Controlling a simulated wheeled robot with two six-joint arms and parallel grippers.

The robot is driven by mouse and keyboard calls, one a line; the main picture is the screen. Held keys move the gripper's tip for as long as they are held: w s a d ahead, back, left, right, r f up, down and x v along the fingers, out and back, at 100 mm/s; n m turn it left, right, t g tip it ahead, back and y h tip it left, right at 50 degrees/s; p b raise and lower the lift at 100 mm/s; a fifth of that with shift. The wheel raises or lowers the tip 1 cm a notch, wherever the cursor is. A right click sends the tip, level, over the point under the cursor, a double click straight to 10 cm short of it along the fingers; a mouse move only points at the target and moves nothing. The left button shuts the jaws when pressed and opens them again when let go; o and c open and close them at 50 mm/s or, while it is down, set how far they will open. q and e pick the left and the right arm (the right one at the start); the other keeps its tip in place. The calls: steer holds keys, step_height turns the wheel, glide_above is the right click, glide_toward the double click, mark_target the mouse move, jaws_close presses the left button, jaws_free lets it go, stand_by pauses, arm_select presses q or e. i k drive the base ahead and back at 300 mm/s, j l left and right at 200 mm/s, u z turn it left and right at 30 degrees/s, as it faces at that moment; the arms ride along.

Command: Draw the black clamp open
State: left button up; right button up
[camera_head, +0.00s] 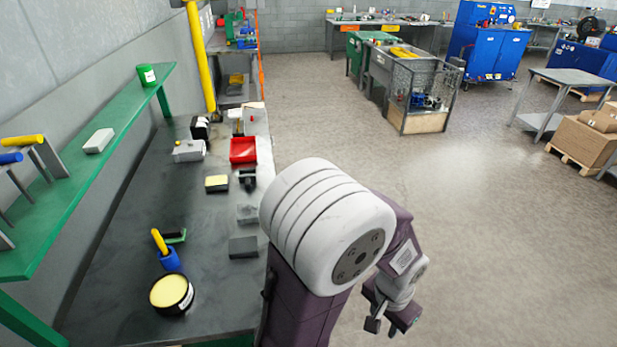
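A small black clamp-like tool (247,179) stands on the dark workbench (212,268), just below the red bin in the head view. It is small in the picture, and I cannot tell how far its jaws are apart. My large white arm joint stands between the gripper and the bench and hides part of the bench edge.
On the bench are a red bin (243,150), a yellow-topped black box (217,184), a grey block (243,247), a blue holder (170,260) and a round yellow-topped tin (172,293). A green shelf (95,170) overhangs the left side.

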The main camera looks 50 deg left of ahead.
mark_target(247, 179)
steer(key=i+l+u, duration=0.15)
steer(key=i+l, duration=0.15)
steer(key=i, duration=0.15)
steer(key=i+l+u, duration=0.15)
steer(key=i+l, duration=0.2)
steer(key=i+j+u, duration=0.25)
steer(key=u, duration=0.2)
steer(key=i+j+u, duration=0.15)
steer(key=u, duration=0.3)
steer(key=i+u, duration=0.7)
steer(key=u, duration=0.2)
steer(key=i+l+u, duration=0.2)
steer(key=u, duration=0.25)
steer(key=i+l+u, duration=0.25)
steer(key=u, duration=0.2)
steer(key=i+u, duration=0.25)
steer(key=u, duration=0.25)
steer(key=i+u, duration=0.25)
steer(key=u, duration=0.25)
steer(key=i+l+u, duration=0.2)
steer(key=u, duration=0.3)
steer(key=i+l+u, duration=0.2)
steer(key=u, duration=0.25)
